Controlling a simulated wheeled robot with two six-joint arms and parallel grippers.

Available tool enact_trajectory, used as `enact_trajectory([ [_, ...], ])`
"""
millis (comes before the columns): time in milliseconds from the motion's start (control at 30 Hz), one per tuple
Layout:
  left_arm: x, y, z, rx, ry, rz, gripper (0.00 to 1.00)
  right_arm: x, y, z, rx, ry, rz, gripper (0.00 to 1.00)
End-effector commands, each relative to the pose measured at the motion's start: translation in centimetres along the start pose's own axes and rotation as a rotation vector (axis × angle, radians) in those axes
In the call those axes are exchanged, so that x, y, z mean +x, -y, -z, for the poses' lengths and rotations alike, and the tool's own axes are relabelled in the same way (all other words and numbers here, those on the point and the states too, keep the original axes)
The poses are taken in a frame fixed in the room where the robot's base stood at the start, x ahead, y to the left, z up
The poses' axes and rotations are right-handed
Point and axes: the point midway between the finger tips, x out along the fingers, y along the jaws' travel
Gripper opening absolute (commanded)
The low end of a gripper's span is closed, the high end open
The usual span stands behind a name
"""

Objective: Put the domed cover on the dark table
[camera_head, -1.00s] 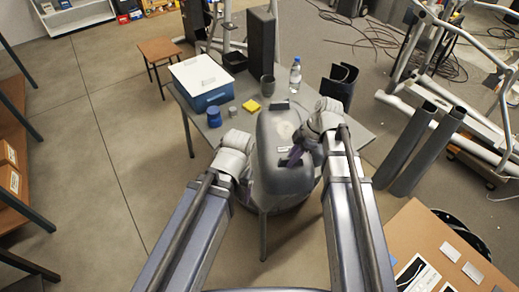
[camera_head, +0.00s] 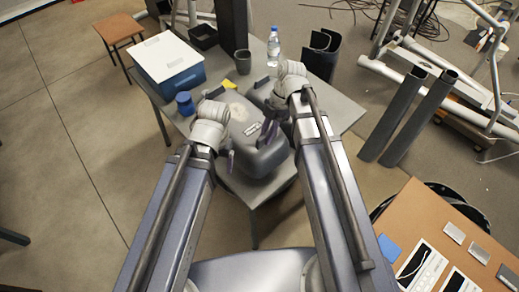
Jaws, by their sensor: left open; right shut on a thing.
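The domed cover (camera_head: 262,158) is a smooth grey rounded shell with a pale round patch and a small label. It is at the near part of the dark grey table (camera_head: 348,100); I cannot tell whether it rests on the top or is held just above it. My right gripper (camera_head: 268,133) is shut on the cover near its label, its fingers overlapping the shell. My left gripper (camera_head: 228,155) is open at the cover's left side; contact is unclear. A grey part with a dark tab (camera_head: 262,83) shows behind, partly hidden by my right wrist.
On the table are a blue box with white lid (camera_head: 170,62), a blue jar (camera_head: 185,103), a grey cup (camera_head: 242,62), a water bottle (camera_head: 273,46) and a dark curved piece (camera_head: 322,55). Dark tubes (camera_head: 408,115) stand right. A brown worktop (camera_head: 440,225) is at lower right.

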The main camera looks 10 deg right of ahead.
Motion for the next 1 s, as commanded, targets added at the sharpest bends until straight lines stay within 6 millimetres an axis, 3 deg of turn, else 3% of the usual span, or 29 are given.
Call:
enact_trajectory([
  [33,1.4,-0.1,0.1,0.000,0.000,0.000,0.80,1.3,0.0,-0.5,-0.001,-0.001,-0.002,0.00],
  [233,4.3,-0.4,0.3,0.000,0.000,0.000,0.80,4.0,0.0,-1.6,-0.001,-0.001,-0.002,0.00],
  [567,5.0,-0.5,0.3,0.000,0.000,0.000,0.80,4.6,0.0,-1.9,0.000,-0.001,-0.002,0.00],
  [867,8.2,-0.8,0.5,0.000,0.000,0.000,0.80,7.6,0.0,-3.1,0.000,-0.001,-0.002,0.00],
  [1000,8.5,-0.8,0.5,0.000,0.000,0.000,0.80,7.9,0.0,-3.3,0.000,-0.001,-0.002,0.00],
])
